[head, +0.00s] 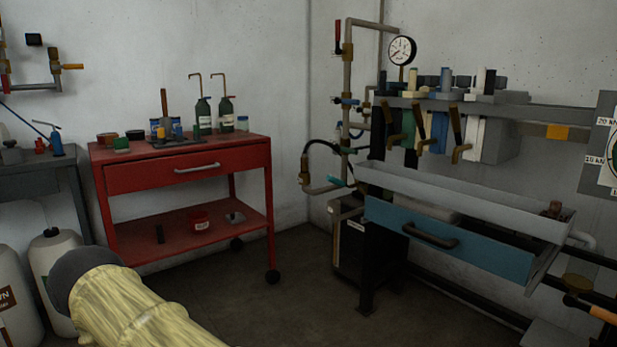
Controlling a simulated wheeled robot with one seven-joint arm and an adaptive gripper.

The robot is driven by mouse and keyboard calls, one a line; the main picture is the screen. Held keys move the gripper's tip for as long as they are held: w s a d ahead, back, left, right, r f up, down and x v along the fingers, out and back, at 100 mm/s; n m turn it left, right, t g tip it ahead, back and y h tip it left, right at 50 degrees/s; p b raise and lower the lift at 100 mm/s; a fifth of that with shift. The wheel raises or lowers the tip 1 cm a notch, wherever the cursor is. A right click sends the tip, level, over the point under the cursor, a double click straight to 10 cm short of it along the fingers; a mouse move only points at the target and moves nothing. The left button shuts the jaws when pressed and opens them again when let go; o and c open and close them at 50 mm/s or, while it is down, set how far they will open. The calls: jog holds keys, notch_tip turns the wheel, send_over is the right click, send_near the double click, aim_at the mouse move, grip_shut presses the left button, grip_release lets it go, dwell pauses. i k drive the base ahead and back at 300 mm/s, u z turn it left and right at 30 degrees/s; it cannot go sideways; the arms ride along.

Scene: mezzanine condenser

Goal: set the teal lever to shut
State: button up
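A teal lever (336,181) sits low on the pipework in the back right corner, left of the trough. It looks slightly tilted, close to a horizontal run of pipe, and it is too small to tell its setting. Other handles are on the same pipework: a blue one (345,101) higher up, a green one (349,150) between them, and a red one (338,36) at the top. My arm, in a pale yellow sleeve, shows at the bottom left. My gripper is not in view.
A red trolley (182,173) with bottles and cans stands left of the pipes. A grey trough (450,195) over a blue drawer (447,243) stands to the right, below a rack of clamps. The floor (300,270) between is clear. A black hose (322,143) loops beside the pipes.

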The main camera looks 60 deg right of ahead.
aim_at(337, 181)
jog(key=z, duration=0.55)
jog(key=i, duration=0.95)
jog(key=z, duration=0.95)
